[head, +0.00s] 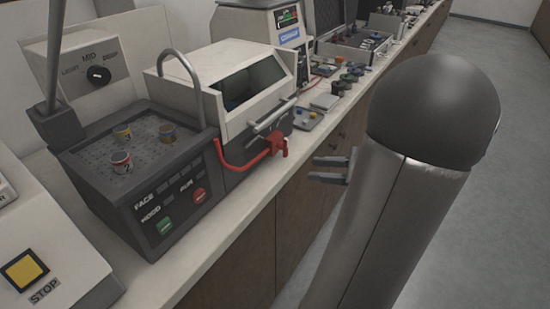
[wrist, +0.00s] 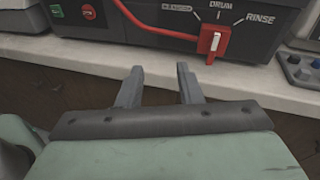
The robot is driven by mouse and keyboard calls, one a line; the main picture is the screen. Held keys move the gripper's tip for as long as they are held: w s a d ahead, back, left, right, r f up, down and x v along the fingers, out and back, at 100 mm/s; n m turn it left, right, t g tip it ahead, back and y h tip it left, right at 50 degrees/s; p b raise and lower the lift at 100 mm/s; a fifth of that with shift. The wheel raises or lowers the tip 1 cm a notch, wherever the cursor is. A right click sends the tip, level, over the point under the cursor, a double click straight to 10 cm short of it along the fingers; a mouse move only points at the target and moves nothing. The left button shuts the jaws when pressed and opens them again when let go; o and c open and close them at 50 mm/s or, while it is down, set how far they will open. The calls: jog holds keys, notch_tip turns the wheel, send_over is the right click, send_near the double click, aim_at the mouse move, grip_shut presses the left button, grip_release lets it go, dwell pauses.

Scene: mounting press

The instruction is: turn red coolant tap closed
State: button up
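The red coolant tap (head: 278,146) sits on the front of the dark machine base, at the end of a red pipe. In the wrist view the tap (wrist: 214,42) has a pale mark on its face and stands roughly upright beneath the DRUM label. RINSE is to its right, and a boxed label I cannot read is to its left. My gripper (head: 328,169) is open and empty, to the right of the tap in the head view. In the wrist view my gripper (wrist: 157,72) points at the counter edge, with the tap ahead and right of the fingers, not touching.
A green button (head: 164,227) and a red button (head: 199,195) are on the control panel left of the tap. Several small parts and trays, including a grey tray (head: 308,118), lie farther along the counter.

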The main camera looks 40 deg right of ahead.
jog(key=s+d+f+m+t+h+b, duration=0.2)
jog(key=s+d+m+t+h, duration=0.15)
jog(key=d, duration=0.45)
send_near(283, 147)
jog(key=x, duration=0.7)
jog(key=shift+w+d+r+y+b, duration=0.2)
jog(key=shift+d+r+y+b, duration=0.1)
jog(key=shift+r+y+b, duration=0.1)
jog(key=shift+m+t, duration=0.25)
grip_shut()
